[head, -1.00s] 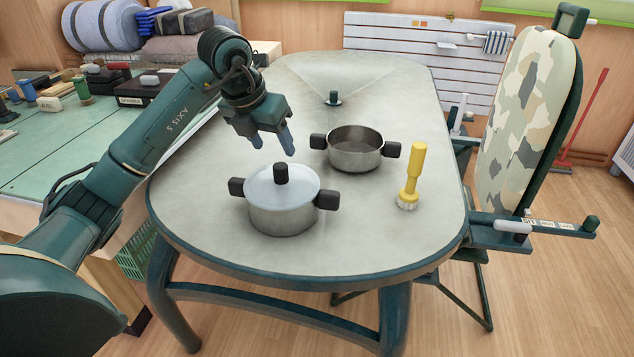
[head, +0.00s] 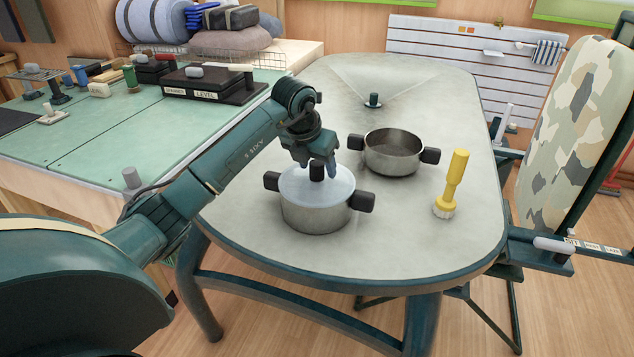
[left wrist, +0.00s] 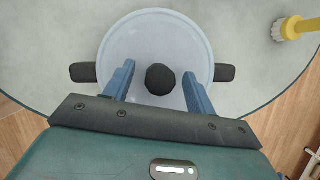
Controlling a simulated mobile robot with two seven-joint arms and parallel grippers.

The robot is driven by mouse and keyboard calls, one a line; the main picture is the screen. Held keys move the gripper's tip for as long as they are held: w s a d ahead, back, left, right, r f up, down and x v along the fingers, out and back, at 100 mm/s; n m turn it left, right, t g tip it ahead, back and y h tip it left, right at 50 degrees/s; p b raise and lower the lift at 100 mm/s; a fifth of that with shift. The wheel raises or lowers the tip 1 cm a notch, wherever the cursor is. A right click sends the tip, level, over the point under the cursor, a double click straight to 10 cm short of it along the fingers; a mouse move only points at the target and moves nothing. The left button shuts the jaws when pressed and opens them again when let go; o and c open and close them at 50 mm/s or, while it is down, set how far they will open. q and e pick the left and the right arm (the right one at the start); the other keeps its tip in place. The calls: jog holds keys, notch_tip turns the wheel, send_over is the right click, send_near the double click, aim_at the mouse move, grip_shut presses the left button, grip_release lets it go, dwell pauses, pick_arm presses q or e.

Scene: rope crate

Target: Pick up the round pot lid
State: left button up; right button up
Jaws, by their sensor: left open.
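The round pot lid (head: 296,186) is pale blue with a black knob (head: 317,172). It lies flat on a steel pot (head: 316,218) with two black side handles, near the table's front. The lid (left wrist: 150,35) and its knob (left wrist: 160,79) also show in the left wrist view. My left gripper (head: 318,160) is open right above the lid, with its blue fingers pointing down. In the left wrist view its fingers stand left and right of the knob, with a gap on each side. Contact with the lid cannot be told. My right gripper is not in view.
An open steel pot (head: 392,155) stands behind and right of the lidded pot on the grey table (head: 260,235). A small dark knob (head: 373,100) is farther back. The table's front right is clear.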

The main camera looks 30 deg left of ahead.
pick_arm(q)
jog(key=shift+w+f, duration=0.15)
jog(key=shift+f, duration=0.3)
jog(key=shift+c, duration=0.2)
jog(key=shift+r, duration=0.1)
grip_shut()
